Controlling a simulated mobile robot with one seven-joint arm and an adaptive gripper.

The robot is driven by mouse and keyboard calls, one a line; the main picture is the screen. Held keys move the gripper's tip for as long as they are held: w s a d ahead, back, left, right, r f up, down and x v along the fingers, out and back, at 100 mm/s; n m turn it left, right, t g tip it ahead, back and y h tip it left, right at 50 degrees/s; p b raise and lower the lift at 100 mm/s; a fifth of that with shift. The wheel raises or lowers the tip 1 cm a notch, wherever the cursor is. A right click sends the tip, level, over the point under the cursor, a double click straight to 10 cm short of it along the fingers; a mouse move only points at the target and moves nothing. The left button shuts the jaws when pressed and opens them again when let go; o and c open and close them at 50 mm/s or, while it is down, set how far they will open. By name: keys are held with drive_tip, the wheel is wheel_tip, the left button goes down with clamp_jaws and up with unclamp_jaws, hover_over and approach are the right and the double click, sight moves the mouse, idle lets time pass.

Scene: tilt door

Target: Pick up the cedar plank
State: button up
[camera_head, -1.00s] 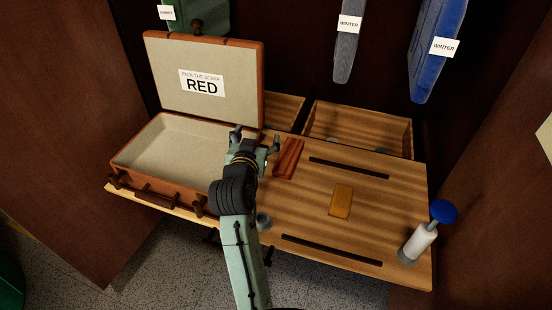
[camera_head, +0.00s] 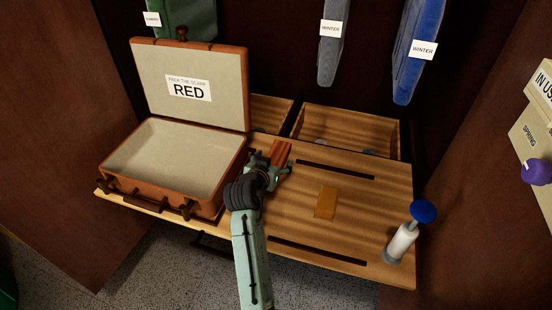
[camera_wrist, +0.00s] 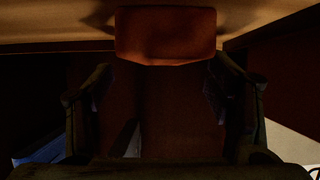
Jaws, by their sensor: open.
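The reddish-brown cedar plank (camera_head: 281,150) lies on the wooden board just right of the open suitcase. My gripper (camera_head: 270,164) is at the plank's near end in the head view and partly covers it. In the wrist view the plank (camera_wrist: 165,36) shows at the top centre, its end facing the camera. The open fingers of my gripper (camera_wrist: 162,84) stand to the left and right, slightly wider apart than the plank. The dark wrist picture does not show whether the fingers touch it.
An open suitcase (camera_head: 125,186) with a "RED" label stands left of my gripper. A yellow-brown block (camera_head: 326,202) lies to the right on the board (camera_head: 355,225). A white post with a blue knob (camera_head: 423,211) stands at the right. Open compartments (camera_head: 350,127) lie behind.

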sight(276, 158)
drive_tip(key=x, duration=0.3)
drive_tip(key=shift+w+f, duration=0.1)
drive_tip(key=shift+w, duration=0.1)
drive_tip(key=shift+a, duration=0.1)
drive_tip(key=c, duration=1.4)
